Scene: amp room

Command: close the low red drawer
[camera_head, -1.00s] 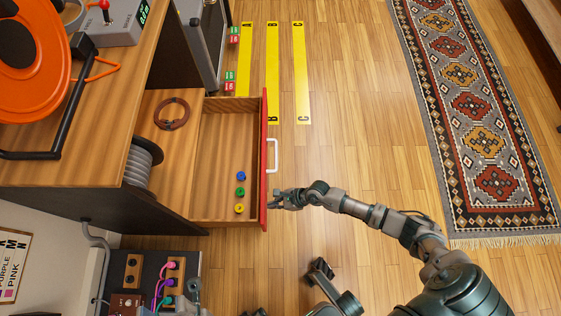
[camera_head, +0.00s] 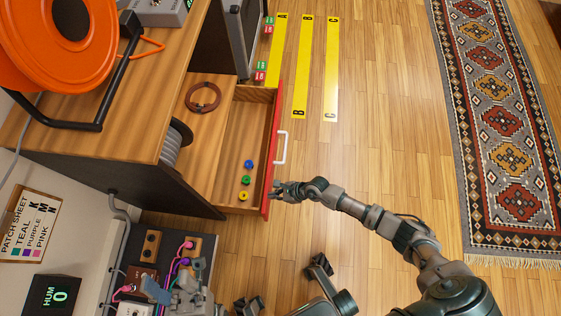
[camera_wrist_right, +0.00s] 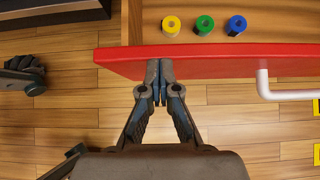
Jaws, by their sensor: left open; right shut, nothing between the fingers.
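The low red drawer (camera_head: 273,160) sticks out of the wooden cabinet, partly open, with its red front facing right and a white handle (camera_head: 282,147). In the right wrist view the red front (camera_wrist_right: 220,60) runs across the top, with the handle (camera_wrist_right: 266,90) to the right. My right gripper (camera_head: 275,191) is shut and empty. Its fingertips (camera_wrist_right: 161,75) are at the outer face of the front, near its lower end and apart from the handle; they appear to touch it. My left gripper (camera_head: 284,285) is at the bottom edge, open and partly cut off, away from the drawer.
Blue, green and yellow spools (camera_head: 246,180) lie in the drawer. A brown coil (camera_head: 203,97) lies on the wooden surface behind it. A patch panel (camera_head: 150,245) with cables stands lower left. A patterned rug (camera_head: 510,130) lies right.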

